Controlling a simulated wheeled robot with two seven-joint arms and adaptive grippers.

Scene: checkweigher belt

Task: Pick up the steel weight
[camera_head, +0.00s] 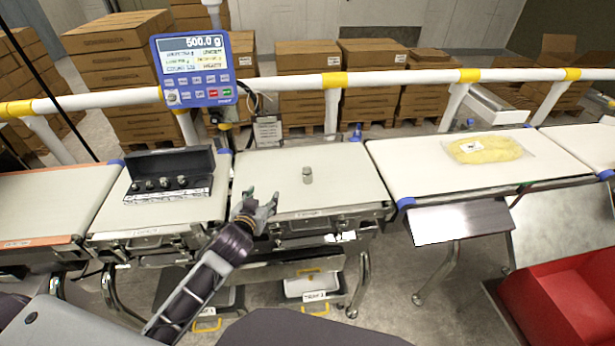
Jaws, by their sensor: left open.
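The steel weight (307,175) is a small grey cylinder with a knob top. It stands upright on the pale weighing belt (338,197) in the middle of the view. My left gripper (262,199) is over the front left part of this belt, left of and nearer than the weight. Its fingers are apart with nothing between them, and it does not touch the weight. My right gripper is not in view.
An open black case (172,162) with several small weights sits on the left belt. The display (194,69) behind reads 500.0 g. A yellow bagged product (484,149) lies on the right belt. A white guard rail (300,82) runs behind; a red bin (565,300) is lower right.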

